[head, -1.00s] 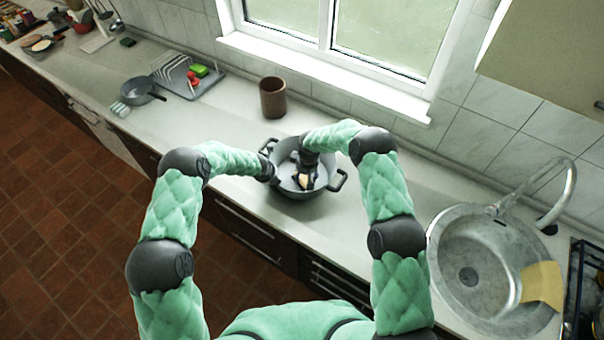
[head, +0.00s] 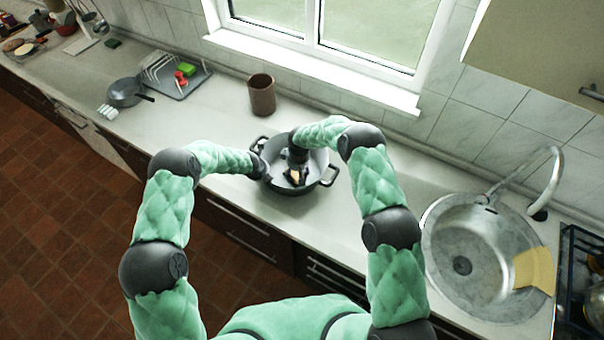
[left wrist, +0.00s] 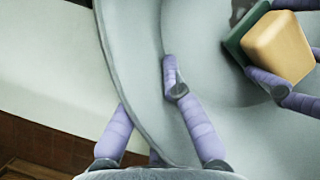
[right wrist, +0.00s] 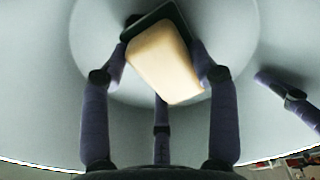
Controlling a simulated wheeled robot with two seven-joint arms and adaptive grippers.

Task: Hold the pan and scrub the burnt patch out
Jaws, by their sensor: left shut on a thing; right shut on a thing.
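The grey enamel pan (head: 319,164) stands on the counter, with a dark loop handle on each side. My left gripper (head: 262,168) is shut on its left rim; in the left wrist view (left wrist: 142,100) one finger is inside the wall and one outside. My right gripper (head: 296,172) reaches down into the pan, shut on a yellow sponge (right wrist: 160,60) with a dark green scouring side. The sponge (left wrist: 280,48) is tilted, its green side towards the pan floor; contact is unclear. A dark burnt patch (left wrist: 239,12) shows partly beside the sponge, which may hide more.
A brown cup (head: 262,95) stands behind the pan. A small pan (head: 124,93) and a drying rack (head: 178,78) are further left. The round sink (head: 450,235) with a yellow cloth (head: 533,269) is at right. The counter around the pan is mostly clear.

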